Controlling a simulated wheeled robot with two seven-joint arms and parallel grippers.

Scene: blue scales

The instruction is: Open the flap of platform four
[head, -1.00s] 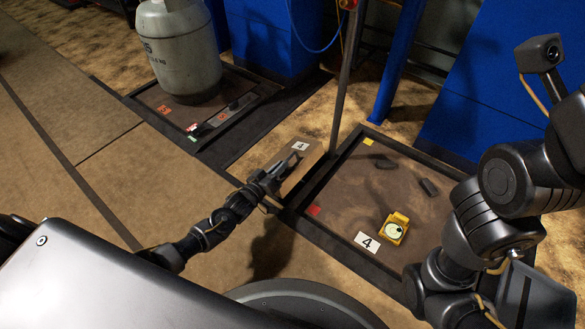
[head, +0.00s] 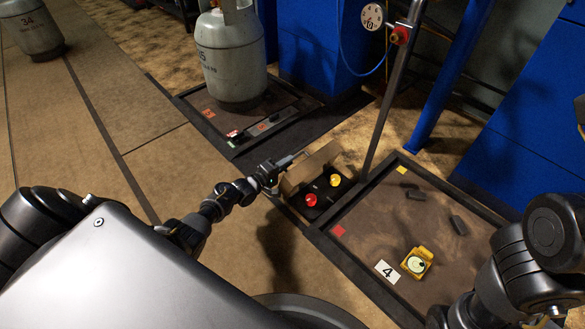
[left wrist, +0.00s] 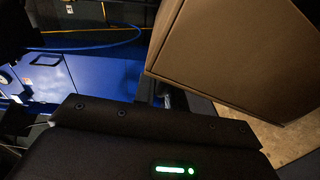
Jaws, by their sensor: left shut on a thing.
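The flap (head: 307,167) of platform four is a thin brown panel, tilted up at the left side of the platform (head: 375,215). Under it a dark recess shows a red button (head: 311,199) and a yellow button (head: 335,180). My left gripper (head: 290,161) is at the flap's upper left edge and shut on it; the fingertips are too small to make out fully. In the left wrist view the flap (left wrist: 235,55) fills the upper right as a large brown panel. My right arm enters at the lower right; its gripper is out of view.
A white "4" card (head: 386,271) and a yellow-framed dial (head: 417,262) are on the platform, with dark blocks (head: 459,225) farther back. A metal pole (head: 393,100) rises behind the flap. A grey gas cylinder (head: 232,60) stands on the neighbouring platform.

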